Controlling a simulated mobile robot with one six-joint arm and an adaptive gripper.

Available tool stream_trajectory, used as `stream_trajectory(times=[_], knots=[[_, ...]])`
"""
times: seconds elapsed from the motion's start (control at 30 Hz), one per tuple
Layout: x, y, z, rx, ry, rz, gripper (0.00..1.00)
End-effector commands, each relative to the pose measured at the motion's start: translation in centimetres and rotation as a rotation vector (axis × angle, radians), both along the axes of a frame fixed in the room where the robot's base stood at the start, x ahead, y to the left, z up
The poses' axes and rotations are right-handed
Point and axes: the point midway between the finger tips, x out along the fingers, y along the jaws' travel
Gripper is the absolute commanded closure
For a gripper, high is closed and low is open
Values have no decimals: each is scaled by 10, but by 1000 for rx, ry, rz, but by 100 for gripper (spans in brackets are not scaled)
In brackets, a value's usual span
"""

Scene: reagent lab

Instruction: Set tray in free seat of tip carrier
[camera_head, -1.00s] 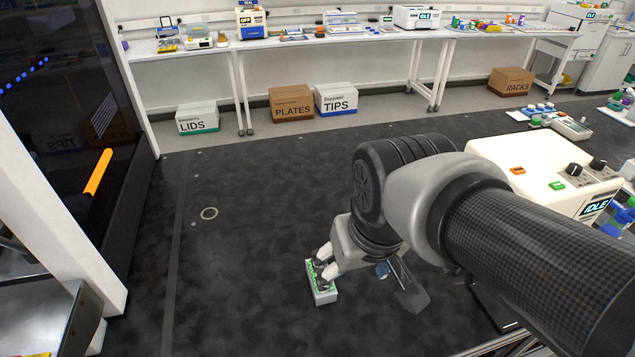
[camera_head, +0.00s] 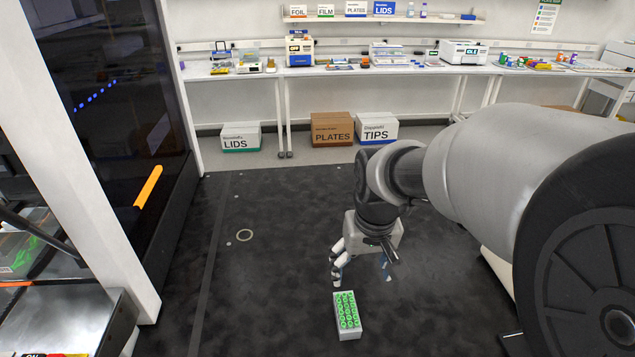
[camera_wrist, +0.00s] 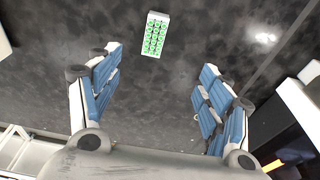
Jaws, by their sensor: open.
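The tray (camera_head: 347,322) is a small white-grey box with a grid of green tips. In the head view it shows below my gripper (camera_head: 362,280), over the dark floor. In the wrist view the tray (camera_wrist: 155,52) is small and lies beyond the fingertips, apart from them. My gripper's blue-padded fingers (camera_wrist: 160,62) are spread wide with nothing between them. I cannot tell whether the tray rests on the floor or is in the air. I cannot make out the tip carrier in either view.
A metal-topped unit (camera_head: 75,315) and a dark cabinet with an orange handle (camera_head: 148,187) stand at left. A bench (camera_head: 340,72) with instruments runs along the back, with boxes marked LIDS (camera_head: 240,138), PLATES (camera_head: 332,130) and TIPS (camera_head: 376,130) below.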

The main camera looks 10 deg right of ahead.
Motion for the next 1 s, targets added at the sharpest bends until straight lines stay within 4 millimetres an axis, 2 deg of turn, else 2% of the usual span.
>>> stream_trajectory(times=[0.03, 0.1, 0.2, 0.33, 0.43, 0.67, 1.0], knots=[[16, 1, -15, 0, 33, 0, 28], [36, 2, -38, 0, 64, 1, 28], [60, 3, -72, 0, 104, 1, 28], [79, 4, -112, -1, 143, 1, 28], [86, 5, -132, -1, 163, 1, 28], [90, 5, -162, -1, 175, 1, 28], [89, 4, -236, -1, 176, 1, 28]])
